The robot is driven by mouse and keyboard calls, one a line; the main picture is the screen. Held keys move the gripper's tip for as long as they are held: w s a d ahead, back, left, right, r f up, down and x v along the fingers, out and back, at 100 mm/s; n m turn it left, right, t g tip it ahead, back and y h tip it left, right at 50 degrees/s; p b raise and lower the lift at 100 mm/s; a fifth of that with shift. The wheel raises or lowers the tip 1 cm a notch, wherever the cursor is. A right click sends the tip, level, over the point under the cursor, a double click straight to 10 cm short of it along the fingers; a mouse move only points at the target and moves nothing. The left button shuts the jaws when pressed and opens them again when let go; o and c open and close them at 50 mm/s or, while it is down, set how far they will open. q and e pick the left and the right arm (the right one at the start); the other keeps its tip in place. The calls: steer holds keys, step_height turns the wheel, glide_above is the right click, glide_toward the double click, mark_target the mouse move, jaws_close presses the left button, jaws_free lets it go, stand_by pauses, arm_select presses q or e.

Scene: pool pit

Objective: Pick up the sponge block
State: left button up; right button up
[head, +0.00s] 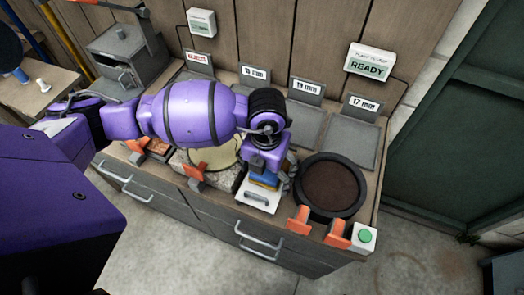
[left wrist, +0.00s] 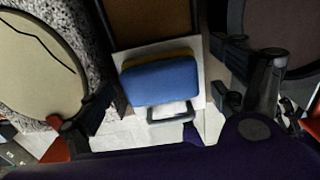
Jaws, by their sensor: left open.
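The sponge block (head: 264,181) is blue with a yellow layer and lies on a white plate with a grey handle (head: 258,198). In the left wrist view the sponge block (left wrist: 160,82) shows its blue face, with a yellow edge along the top side. My left gripper (head: 270,176) is over the sponge block and partly covers it in the head view. In the left wrist view the left gripper (left wrist: 165,85) is open, with one finger to each side of the sponge block. Whether the fingers touch it I cannot tell. My right gripper is not in view.
A dark round tray with a black rim (head: 333,187) stands close to the right of the sponge. A pale disc on a speckled block (head: 218,158) is to the left. Orange clamps (head: 299,219) line the front edge. Labelled grey panels (head: 353,137) stand behind.

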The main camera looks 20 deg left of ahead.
arm_select(q)
steer(key=shift+f, duration=0.3)
steer(key=c, duration=1.3)
steer(key=shift+r, duration=0.4)
steer(key=shift+c, duration=0.2)
step_height(320, 180, up, 2)
steer(key=shift+r, duration=0.1)
steer(key=s+d+r, duration=0.7)
steer(key=s+r, duration=0.3)
steer(key=s, duration=0.2)
steer(key=shift+p, duration=0.4)
steer(key=o, duration=0.7)
steer(key=shift+s, duration=0.1)
steer(key=shift+c, duration=0.2)
steer(key=c, duration=0.4)
